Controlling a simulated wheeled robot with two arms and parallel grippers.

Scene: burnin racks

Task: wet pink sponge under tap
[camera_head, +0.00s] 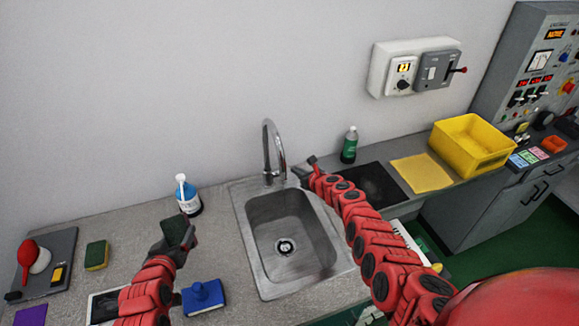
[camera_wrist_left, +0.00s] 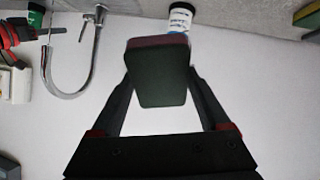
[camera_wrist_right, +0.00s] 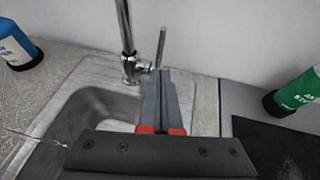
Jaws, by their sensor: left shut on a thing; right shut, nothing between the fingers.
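My left gripper (camera_head: 180,236) is shut on a sponge (camera_wrist_left: 157,74) with a dark green face and a dull pinkish edge. It holds the sponge above the counter, left of the sink (camera_head: 285,282); the sponge also shows in the head view (camera_head: 177,231). The chrome tap (camera_head: 268,152) stands at the sink's back edge. My right gripper (camera_head: 304,171) is shut and empty just right of the tap. In the right wrist view its fingers (camera_wrist_right: 165,88) are in front of the tap's upright lever (camera_wrist_right: 161,46); I cannot tell whether they touch. I see no clear water stream.
A blue-white bottle (camera_head: 188,198) stands left of the sink, a green bottle (camera_head: 349,146) to its right. A yellow bin (camera_head: 470,148) stands far right.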

